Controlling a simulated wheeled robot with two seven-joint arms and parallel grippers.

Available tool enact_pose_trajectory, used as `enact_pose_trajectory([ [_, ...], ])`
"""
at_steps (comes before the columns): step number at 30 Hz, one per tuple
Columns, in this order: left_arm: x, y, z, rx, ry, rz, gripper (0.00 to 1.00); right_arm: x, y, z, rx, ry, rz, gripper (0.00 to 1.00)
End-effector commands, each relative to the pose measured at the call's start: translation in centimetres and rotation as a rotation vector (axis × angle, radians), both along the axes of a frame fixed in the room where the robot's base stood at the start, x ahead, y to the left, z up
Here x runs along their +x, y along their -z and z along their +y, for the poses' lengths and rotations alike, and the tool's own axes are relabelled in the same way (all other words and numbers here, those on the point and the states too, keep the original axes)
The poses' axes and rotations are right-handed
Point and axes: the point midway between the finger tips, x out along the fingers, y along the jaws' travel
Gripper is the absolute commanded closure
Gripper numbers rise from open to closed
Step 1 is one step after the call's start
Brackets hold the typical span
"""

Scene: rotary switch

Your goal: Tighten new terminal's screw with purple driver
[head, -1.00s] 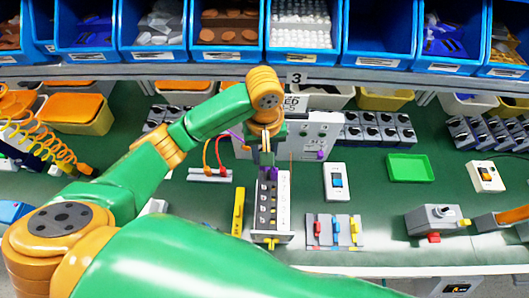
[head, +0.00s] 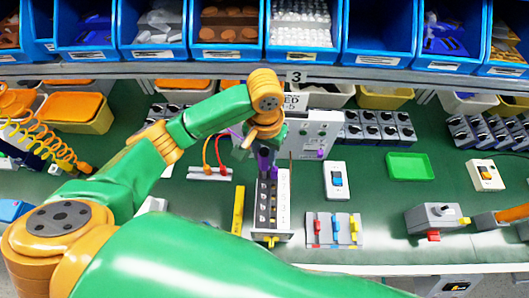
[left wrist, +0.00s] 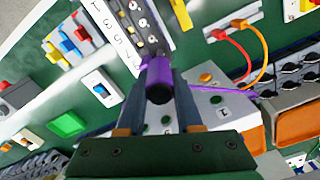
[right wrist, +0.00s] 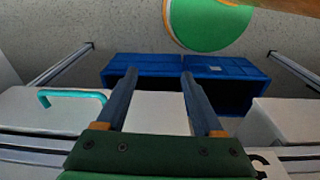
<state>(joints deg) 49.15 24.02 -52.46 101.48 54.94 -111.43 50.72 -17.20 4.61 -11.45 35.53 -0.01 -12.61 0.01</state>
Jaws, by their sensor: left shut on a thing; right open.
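The purple driver (head: 264,158) is in my left gripper (head: 266,148), over the far end of the terminal strip (head: 284,205). In the left wrist view the driver (left wrist: 159,72) lies between the fingers (left wrist: 157,95) with its dark round end towards the camera. Its far end points at the strip's row of screws (left wrist: 135,12); I cannot tell whether it touches a screw. The new terminal cannot be singled out. My right gripper (right wrist: 158,78) is open and empty in the right wrist view, away from the bench.
A grey panel box (head: 310,132) stands behind the strip. A yellow bar (head: 238,210) lies left of it. A block of coloured levers (head: 334,230) and a white switch (head: 336,181) are on the right. A green tray (head: 409,167) lies farther right. Blue bins (right wrist: 190,68) show in the right wrist view.

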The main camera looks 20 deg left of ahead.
Motion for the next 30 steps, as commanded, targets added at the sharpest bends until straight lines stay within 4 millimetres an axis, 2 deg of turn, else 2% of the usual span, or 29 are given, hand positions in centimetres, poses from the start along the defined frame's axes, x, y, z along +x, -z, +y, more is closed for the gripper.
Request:
enact_pose_trajectory([
  [4, -0.01, 0.01, -0.04, 0.000, 0.114, 0.000, 1.00, 0.00, 0.00, -0.02, 0.000, 0.000, 0.000, 0.31],
  [25, -0.01, 0.07, -0.04, 0.000, 0.120, 0.000, 1.00, 0.00, 0.00, -0.02, 0.000, 0.000, 0.000, 0.31],
  [26, 0.00, 0.08, -0.03, 0.000, 0.152, 0.000, 1.00, 0.00, 0.00, -0.02, 0.000, 0.000, 0.000, 0.31],
  [30, 0.00, 0.12, -0.02, 0.001, 0.522, -0.001, 1.00, 0.00, 0.01, -0.01, 0.000, 0.000, 0.000, 0.31],
])
